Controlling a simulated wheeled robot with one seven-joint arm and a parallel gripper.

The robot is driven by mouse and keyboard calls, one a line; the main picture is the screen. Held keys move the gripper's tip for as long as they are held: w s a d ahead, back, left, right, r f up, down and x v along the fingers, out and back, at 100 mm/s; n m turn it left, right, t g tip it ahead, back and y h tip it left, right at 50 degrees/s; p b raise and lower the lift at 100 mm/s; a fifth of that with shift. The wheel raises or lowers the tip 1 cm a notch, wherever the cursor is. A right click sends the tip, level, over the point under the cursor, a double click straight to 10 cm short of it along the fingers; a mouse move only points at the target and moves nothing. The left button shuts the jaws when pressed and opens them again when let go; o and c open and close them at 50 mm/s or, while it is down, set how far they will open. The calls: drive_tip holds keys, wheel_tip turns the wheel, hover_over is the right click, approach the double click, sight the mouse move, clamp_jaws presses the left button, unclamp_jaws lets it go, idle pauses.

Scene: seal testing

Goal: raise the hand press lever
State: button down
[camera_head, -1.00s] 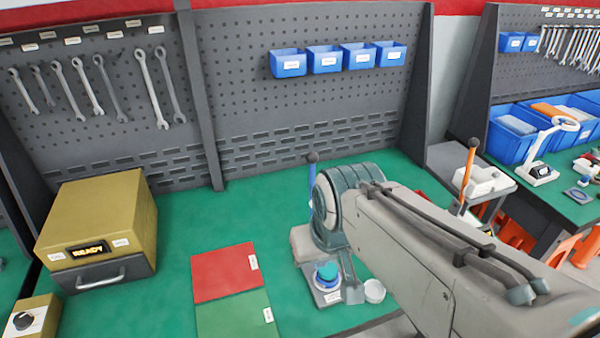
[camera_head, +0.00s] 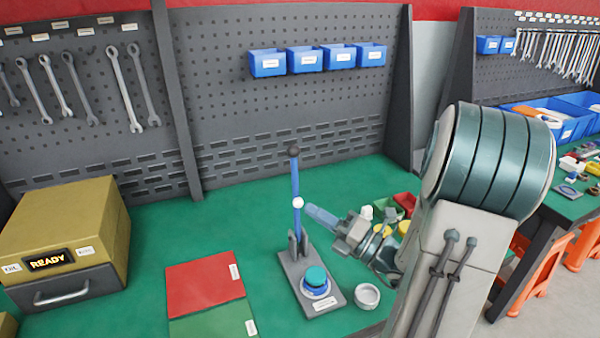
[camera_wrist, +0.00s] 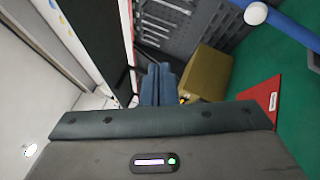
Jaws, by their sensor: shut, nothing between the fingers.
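The hand press (camera_head: 300,268) stands on the green bench, with a grey base and a round blue-and-teal part at its front. Its blue lever (camera_head: 296,180) points nearly straight up, with a dark knob on top and a white ball partway along. My gripper (camera_head: 318,214) is shut and empty, its blue fingers just right of the lever near the white ball. I cannot tell whether they touch. In the wrist view, the shut fingers (camera_wrist: 158,85) are at the middle, and part of the lever (camera_wrist: 288,22) with the white ball crosses the upper right, apart from them.
A small white cup (camera_head: 367,296) stands right of the press base. Red (camera_head: 204,285) and green (camera_head: 212,322) mats lie to its left. A yellow-brown box reading READY (camera_head: 65,240) is at the far left. Small coloured bins (camera_head: 404,202) stand behind my gripper. The bench behind the lever is clear.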

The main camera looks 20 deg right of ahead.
drive_tip(key=d+f+m+t+h, duration=0.1)
drive_tip(key=d+m+t+h, duration=0.35)
drive_tip(key=d+m, duration=0.2)
drive_tip(key=p+x, duration=0.1)
drive_tip(key=x, duration=1.2)
drive_tip(key=shift+w+p, duration=0.3)
drive_tip(key=shift+w, duration=0.25)
drive_tip(key=shift+d+h, duration=0.25)
drive_tip(key=shift+h, duration=0.1)
